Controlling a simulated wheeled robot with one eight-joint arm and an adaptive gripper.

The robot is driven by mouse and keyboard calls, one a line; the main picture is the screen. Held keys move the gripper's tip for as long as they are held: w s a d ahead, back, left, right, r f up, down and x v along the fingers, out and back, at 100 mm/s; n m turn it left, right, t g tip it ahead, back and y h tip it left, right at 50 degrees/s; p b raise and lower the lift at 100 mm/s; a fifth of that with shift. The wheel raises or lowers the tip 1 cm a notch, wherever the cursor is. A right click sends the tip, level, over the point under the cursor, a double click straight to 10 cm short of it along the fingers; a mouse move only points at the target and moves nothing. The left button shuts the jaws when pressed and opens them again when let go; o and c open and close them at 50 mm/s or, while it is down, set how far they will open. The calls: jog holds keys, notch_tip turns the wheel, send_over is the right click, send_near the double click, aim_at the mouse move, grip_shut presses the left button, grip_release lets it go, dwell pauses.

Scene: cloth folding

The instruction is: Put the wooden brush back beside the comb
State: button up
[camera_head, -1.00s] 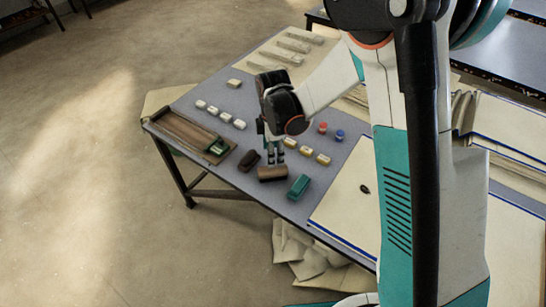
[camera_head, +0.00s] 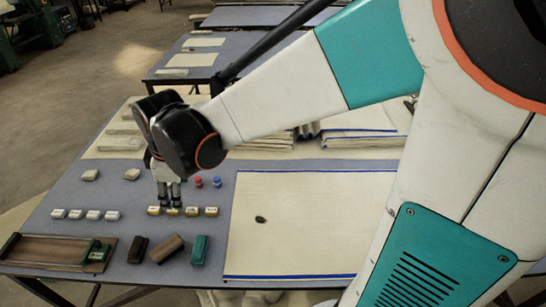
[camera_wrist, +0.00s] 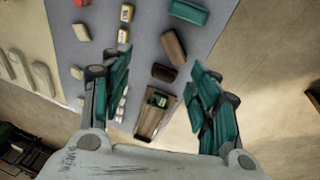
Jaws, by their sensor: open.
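A brown wooden block (camera_head: 167,248), which looks like the brush, lies slanted on the grey table between a dark brown block (camera_head: 137,249) and a teal block (camera_head: 200,250). In the wrist view the wooden block (camera_wrist: 173,47) shows beyond the fingers, with the dark brown block (camera_wrist: 164,72) between them. No comb teeth can be made out, so I cannot tell which piece is the comb. My gripper (camera_head: 170,205) points down, open and empty, behind the wooden block and in front of part of the yellow-labelled row. It also shows in the wrist view (camera_wrist: 160,78).
A wooden tray (camera_head: 45,250) with a green item (camera_head: 97,254) lies at the left. White pieces (camera_head: 84,214) and yellow-labelled pieces (camera_head: 203,211) form a row. Red (camera_head: 198,182) and blue (camera_head: 217,182) items stand behind. A cream cloth (camera_head: 310,225) lies to the right.

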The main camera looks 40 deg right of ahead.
jog(key=s+d+r+m+t, duration=0.2)
jog(key=s+d+r+m, duration=0.1)
jog(key=s, duration=0.4)
jog(key=s+d+r+m+t, duration=0.2)
jog(key=s+d+m, duration=0.3)
jog(key=s+m, duration=0.3)
jog(key=shift+d+r+h, duration=0.15)
jog(key=shift+r+h, duration=0.15)
jog(key=shift+r, duration=0.45)
